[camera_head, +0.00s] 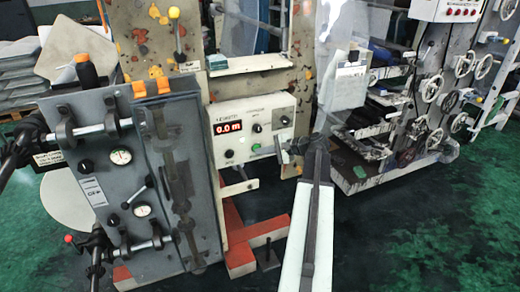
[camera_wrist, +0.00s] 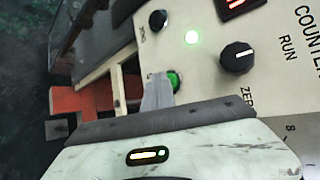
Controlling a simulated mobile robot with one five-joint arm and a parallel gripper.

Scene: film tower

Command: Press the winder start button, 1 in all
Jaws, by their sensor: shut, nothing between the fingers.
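The counter box (camera_head: 250,107) is a pale panel with a red display (camera_head: 229,127) reading 0.0 m. The green button (camera_wrist: 174,79) shows low on this panel in the wrist view, partly covered by the grey fingertip of my gripper (camera_wrist: 158,93). A lit green lamp (camera_wrist: 192,37) is beside the button.
A black knob (camera_wrist: 237,57) and a smaller black knob (camera_wrist: 158,19) are on the same panel. A grey gauge plate (camera_head: 112,170) with clamps stands left of it. Red steel feet (camera_head: 250,240) lie below. Green floor is open at the lower right.

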